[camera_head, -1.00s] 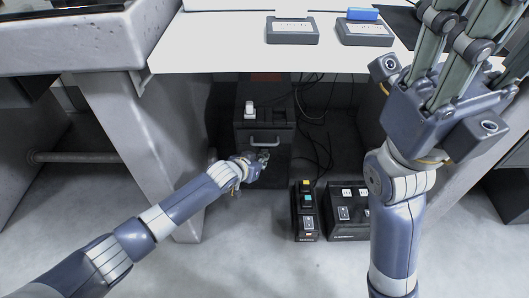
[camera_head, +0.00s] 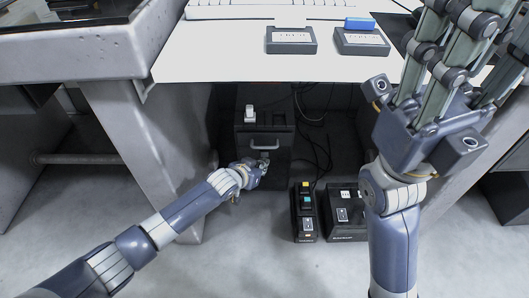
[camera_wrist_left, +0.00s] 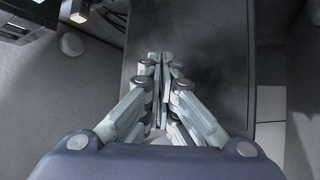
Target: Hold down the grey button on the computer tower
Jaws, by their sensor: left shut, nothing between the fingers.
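The dark computer tower (camera_head: 276,167) stands upright under the table, with a light handle (camera_head: 264,147) across its upper front. My left gripper (camera_head: 265,163) is at the tower's front, just below the handle. In the left wrist view, its fingers (camera_wrist_left: 160,62) are shut together and empty before a dark flat panel. I cannot tell whether the fingertips touch it. I cannot make out a grey button on the tower's front; the gripper covers part of that face. My right gripper (camera_head: 465,35) is raised at the upper right, its fingertips cut off by the frame.
A small white item (camera_head: 250,112) sits on the tower. A narrow box with coloured buttons (camera_head: 306,203) and a black box (camera_head: 345,222) stand on the floor to the right. The white tabletop (camera_head: 220,45) overhangs. A grey table leg (camera_head: 140,130) is left of the tower. Cables hang behind.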

